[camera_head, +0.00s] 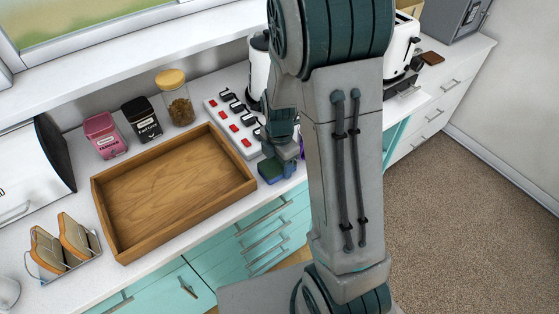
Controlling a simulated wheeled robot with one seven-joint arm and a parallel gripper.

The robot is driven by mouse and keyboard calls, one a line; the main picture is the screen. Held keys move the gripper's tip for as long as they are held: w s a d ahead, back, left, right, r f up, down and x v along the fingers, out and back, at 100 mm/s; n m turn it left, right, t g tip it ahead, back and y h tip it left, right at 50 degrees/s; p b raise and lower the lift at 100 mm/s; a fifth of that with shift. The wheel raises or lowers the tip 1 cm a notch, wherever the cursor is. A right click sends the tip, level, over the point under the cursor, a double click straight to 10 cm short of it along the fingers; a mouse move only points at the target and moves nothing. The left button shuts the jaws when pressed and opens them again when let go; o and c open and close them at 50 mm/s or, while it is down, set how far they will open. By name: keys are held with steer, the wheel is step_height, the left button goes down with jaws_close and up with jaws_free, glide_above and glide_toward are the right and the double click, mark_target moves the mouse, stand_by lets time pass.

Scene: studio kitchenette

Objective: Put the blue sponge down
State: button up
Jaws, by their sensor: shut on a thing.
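The blue sponge (271,179) is at the counter's front edge, just right of the wooden tray, below my gripper (279,163). My gripper points down and is shut on the sponge. Only part of the sponge shows; the fingers cover some of it. I cannot tell whether its underside touches the white counter.
A wooden tray (112,216) lies left of the sponge. A white power strip (232,128) with plugs is behind it. A toast rack (97,242), pink tin (105,136), black tin (142,121) and glass jar (179,103) stand nearby. My arm hides the counter to the right.

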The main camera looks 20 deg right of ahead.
steer(key=o, duration=0.9)
steer(key=shift+f, duration=0.1)
steer(key=shift+r+p, duration=0.3)
steer(key=shift+r, duration=0.05)
step_height(320, 180, up, 11)
steer(key=b, duration=0.1)
steer(key=shift+s+a+r+m+t, duration=0.15)
steer(key=shift+s+r+m+t, duration=0.75)
steer(key=shift+s+m, duration=2.15)
steer(key=shift+s+a+r+m+t, duration=0.1)
steer(key=shift+s+r+m+t, duration=0.2)
steer(key=shift+s+r+m, duration=2.65)
steer(key=shift+s+a+f+m+t, duration=0.2)
steer(key=shift+s+m+t, duration=0.8)
steer(key=shift+m, duration=3.8)
steer(key=shift+s+g, duration=0.3)
steer(key=shift+g, duration=0.1)
